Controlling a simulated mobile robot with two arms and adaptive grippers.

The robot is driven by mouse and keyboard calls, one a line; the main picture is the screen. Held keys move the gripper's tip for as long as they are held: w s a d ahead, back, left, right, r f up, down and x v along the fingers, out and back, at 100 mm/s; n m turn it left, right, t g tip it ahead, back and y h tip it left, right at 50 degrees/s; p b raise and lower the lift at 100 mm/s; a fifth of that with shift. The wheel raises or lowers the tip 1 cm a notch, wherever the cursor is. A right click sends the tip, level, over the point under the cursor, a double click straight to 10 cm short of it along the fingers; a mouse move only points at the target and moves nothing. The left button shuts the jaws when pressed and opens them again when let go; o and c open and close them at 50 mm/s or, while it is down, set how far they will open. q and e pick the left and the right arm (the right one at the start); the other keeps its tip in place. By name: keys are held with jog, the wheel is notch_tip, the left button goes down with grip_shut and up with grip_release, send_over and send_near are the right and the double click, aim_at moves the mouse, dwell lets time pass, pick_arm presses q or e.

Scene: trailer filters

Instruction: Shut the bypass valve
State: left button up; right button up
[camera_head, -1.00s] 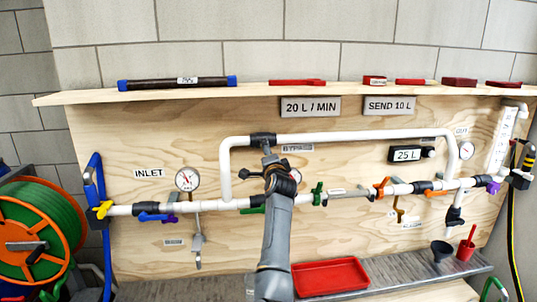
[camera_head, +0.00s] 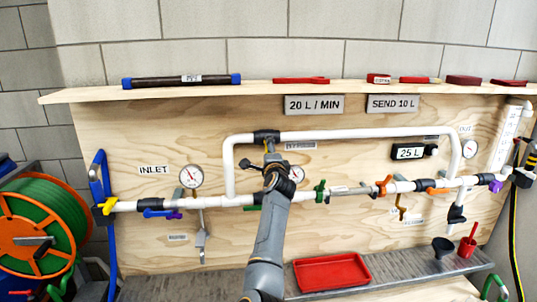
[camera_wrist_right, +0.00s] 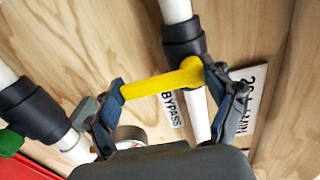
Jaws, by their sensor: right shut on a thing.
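The bypass valve's black body (camera_head: 266,137) sits on the upper white bypass pipe (camera_head: 350,134), above the BYPASS label (camera_head: 300,146). In the right wrist view its yellow handle (camera_wrist_right: 160,82) lies crosswise to the white pipe, beside the black fitting (camera_wrist_right: 183,40). My right gripper (camera_head: 271,150) reaches up to the valve from below and hides the handle in the head view. In the wrist view its two fingers (camera_wrist_right: 160,97) are shut on the yellow handle, one at each end of it. My left gripper is not in view.
Other valves with purple, green and orange handles line the lower pipe (camera_head: 235,202). Gauges hang on the plywood board. A red tray (camera_head: 332,271) and a dark funnel (camera_head: 442,247) are on the bench below. A hose reel (camera_head: 40,230) stands at left.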

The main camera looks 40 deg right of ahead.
jog(key=o, duration=1.6)
jog(key=shift+w, duration=0.1)
jog(key=v, duration=0.7)
jog(key=shift+s, duration=0.3)
jog(key=shift+a, duration=0.15)
